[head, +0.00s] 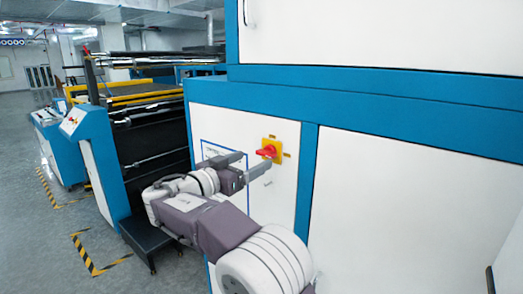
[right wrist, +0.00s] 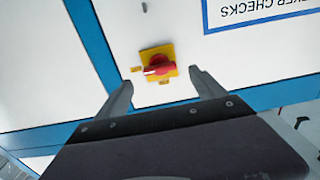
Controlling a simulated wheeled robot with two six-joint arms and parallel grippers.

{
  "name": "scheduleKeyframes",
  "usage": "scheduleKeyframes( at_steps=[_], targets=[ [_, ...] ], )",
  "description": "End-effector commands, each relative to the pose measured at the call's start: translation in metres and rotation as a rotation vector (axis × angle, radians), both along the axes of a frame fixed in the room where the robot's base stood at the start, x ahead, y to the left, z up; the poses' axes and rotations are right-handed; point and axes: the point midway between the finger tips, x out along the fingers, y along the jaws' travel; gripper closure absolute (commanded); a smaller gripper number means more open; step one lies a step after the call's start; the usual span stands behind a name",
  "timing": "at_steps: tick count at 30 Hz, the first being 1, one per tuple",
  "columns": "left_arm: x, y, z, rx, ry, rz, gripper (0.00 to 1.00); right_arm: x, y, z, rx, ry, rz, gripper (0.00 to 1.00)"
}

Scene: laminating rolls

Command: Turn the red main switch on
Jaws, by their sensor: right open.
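The red main switch (head: 266,151) is a red rotary knob on a yellow square plate (head: 277,143), fixed to a white cabinet panel. In the right wrist view the red knob (right wrist: 160,68) sits on its yellow plate (right wrist: 147,53), with a small white mark on the knob's left end. My right gripper (head: 257,163) is open and close in front of the switch. In the wrist view its two fingers (right wrist: 162,77) stand apart on either side of the knob, with nothing between them touching it as far as I can tell. My left gripper is not in view.
The cabinet has blue framing (head: 307,175) and white panels (head: 420,190). A notice with a blue border (head: 212,149) is left of the switch, partly behind my arm. A machine with dark rollers (head: 150,140) and a dark step (head: 150,244) stand at the left. Open floor lies further left.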

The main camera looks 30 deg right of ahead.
Motion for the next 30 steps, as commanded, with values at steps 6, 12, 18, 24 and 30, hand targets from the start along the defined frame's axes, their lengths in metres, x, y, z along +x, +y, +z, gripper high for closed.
scheduleKeyframes(
  at_steps=[6, 12, 18, 24, 30],
  targets=[
    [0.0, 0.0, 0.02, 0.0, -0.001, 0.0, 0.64, 0.015, -0.039, 0.004, 0.0, 0.002, -0.004, 0.2],
    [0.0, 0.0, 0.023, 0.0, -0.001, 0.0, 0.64, 0.02, -0.05, 0.001, 0.001, 0.001, -0.001, 0.2],
    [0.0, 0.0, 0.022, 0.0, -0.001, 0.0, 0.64, 0.02, -0.05, 0.0, 0.001, 0.001, 0.0, 0.23],
    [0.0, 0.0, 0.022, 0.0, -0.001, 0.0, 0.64, 0.02, -0.05, 0.0, 0.001, 0.001, 0.0, 0.78],
    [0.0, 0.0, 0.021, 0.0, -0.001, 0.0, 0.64, 0.02, -0.05, 0.0, -0.003, 0.011, 0.0, 0.82]
  ],
)
